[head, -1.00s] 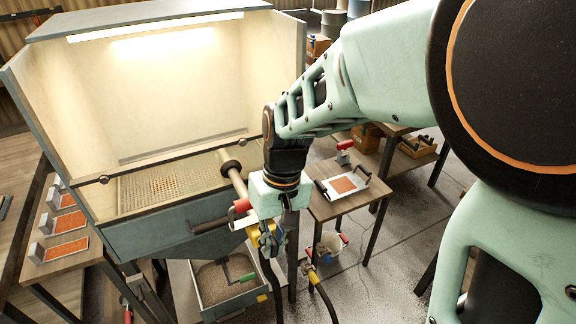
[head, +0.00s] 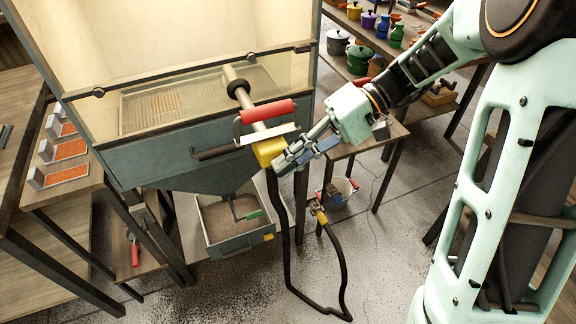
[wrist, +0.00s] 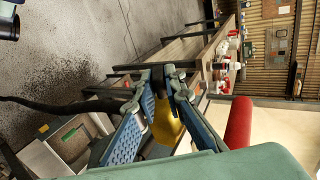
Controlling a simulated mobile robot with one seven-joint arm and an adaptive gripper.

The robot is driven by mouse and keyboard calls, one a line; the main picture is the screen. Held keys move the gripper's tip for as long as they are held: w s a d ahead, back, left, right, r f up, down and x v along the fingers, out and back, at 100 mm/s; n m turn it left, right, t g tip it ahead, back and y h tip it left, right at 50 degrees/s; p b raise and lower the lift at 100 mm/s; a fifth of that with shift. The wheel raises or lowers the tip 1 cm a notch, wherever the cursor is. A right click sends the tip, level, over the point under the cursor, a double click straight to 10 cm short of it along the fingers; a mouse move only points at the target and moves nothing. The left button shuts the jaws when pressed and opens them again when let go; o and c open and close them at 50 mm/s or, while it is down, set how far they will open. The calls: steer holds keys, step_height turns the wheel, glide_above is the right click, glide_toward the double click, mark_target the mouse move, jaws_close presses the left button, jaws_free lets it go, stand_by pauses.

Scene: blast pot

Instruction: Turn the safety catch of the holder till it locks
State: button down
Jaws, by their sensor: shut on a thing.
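The holder's yellow body (head: 268,151) sits on the end of the pale nozzle tube (head: 236,82) at the front of the blast cabinet. It carries a red grip (head: 266,111), a white lever bar (head: 266,136) and a black handle. My gripper (head: 282,168) reaches in from the right, its fingers at the right lower side of the yellow body. In the wrist view, my gripper (wrist: 160,75) has its fingertips close together, with a dark part between them and the yellow body (wrist: 166,125) behind. The safety catch is mostly hidden by the fingers; its angle cannot be told.
A black hose (head: 340,268) hangs below the holder and loops to a yellow-ended coupling (head: 320,214). A grit tray (head: 232,218) stands under the cabinet (head: 160,150).

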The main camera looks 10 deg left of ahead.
steer(key=g+y+b, duration=0.1)
steer(key=f+y+b, duration=0.1)
steer(key=y, duration=0.1)
steer(key=shift+d+g, duration=0.1)
steer(key=shift+g, duration=0.3)
steer(key=shift+g+y+b, duration=0.65)
steer(key=shift+g+y, duration=0.05)
steer(key=shift+y, duration=0.2)
steer(key=c, duration=2)
jaws_free()
steer(key=v, duration=1.2)
steer(key=shift+s+f, duration=0.1)
steer(key=shift+f, duration=0.15)
